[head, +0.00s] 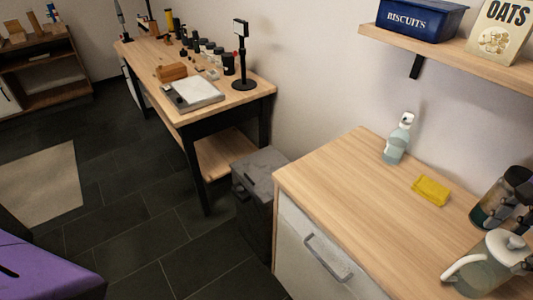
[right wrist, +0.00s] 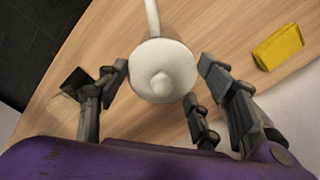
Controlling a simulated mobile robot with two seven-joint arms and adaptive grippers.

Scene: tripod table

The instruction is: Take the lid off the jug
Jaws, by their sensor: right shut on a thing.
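The jug (head: 484,272) stands on the wooden counter at the lower right of the head view. It has a clear body and a white handle (head: 455,272) on its left. Its round white lid (head: 508,242) with a knob sits on top. In the right wrist view the lid (right wrist: 162,75) fills the middle and hides the jug body. My right gripper (right wrist: 165,68) has its dark fingers around the lid, at its left and right edges, and is shut on it. In the head view only part of this gripper shows at the right edge. My left gripper is out of view.
A dark glass vessel (head: 494,200) stands close behind the jug. A yellow cloth (head: 431,191) and a spray bottle (head: 398,140) are further back on the counter (head: 345,185). A shelf (head: 435,42) hangs above. The counter left of the jug is clear.

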